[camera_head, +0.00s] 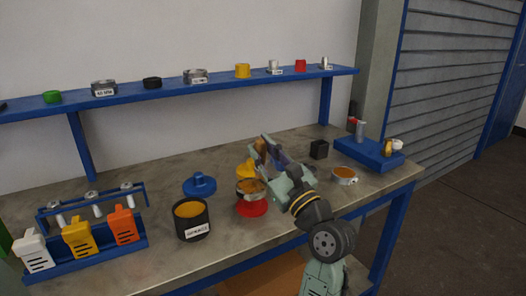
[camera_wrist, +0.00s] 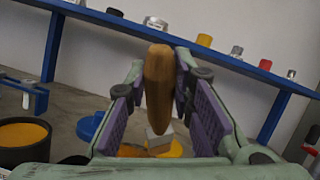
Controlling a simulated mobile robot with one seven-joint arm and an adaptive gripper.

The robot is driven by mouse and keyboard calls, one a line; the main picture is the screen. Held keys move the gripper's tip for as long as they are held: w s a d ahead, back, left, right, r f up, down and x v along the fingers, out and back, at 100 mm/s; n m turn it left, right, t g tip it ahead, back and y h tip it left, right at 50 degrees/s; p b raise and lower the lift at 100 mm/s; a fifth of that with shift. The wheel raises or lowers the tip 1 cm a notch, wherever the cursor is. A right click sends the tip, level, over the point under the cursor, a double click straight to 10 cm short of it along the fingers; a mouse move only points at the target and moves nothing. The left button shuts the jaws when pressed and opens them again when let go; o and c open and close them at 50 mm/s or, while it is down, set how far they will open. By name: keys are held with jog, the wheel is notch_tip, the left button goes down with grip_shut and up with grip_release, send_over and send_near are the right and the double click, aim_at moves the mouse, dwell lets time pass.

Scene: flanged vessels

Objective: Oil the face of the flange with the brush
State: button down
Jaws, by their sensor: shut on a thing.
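My gripper (camera_head: 272,157) is shut on the brush, whose wooden handle (camera_wrist: 158,88) stands nearly upright between the purple finger pads in the wrist view. In the head view, my gripper is over a flanged vessel (camera_head: 250,187) with an orange-brown top, a metal band and a red base. A yellow part (camera_head: 245,168) shows behind it. Whether the brush touches the flange face I cannot tell. A black pot of amber liquid (camera_head: 190,210) stands to the left.
A blue knobbed lid (camera_head: 200,185) lies behind the pot. A rack with coloured clips (camera_head: 85,240) stands at left. A metal dish (camera_head: 344,175), black block (camera_head: 319,149) and blue tray (camera_head: 370,153) are at right. A blue shelf (camera_head: 210,82) runs behind.

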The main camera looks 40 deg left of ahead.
jog(key=shift+f, duration=0.5)
jog(key=shift+s, duration=0.1)
jog(key=shift+s+d+p, duration=0.1)
jog(key=shift+d+p, duration=0.35)
jog(key=shift+p, duration=1)
jog(key=shift+s+d+r+p, duration=0.1)
jog(key=shift+s+d+p, duration=0.05)
jog(key=shift+d+p, duration=0.3)
jog(key=shift+s+a+p, duration=0.25)
jog(key=shift+s+p, duration=0.05)
jog(key=shift+s, duration=0.35)
jog(key=shift+s+a+p, duration=0.2)
jog(key=shift+s+p, duration=0.05)
jog(key=shift+s, duration=0.35)
jog(key=shift+s+a+p, duration=0.25)
jog(key=shift+s+p, duration=0.05)
jog(key=shift+s, duration=0.35)
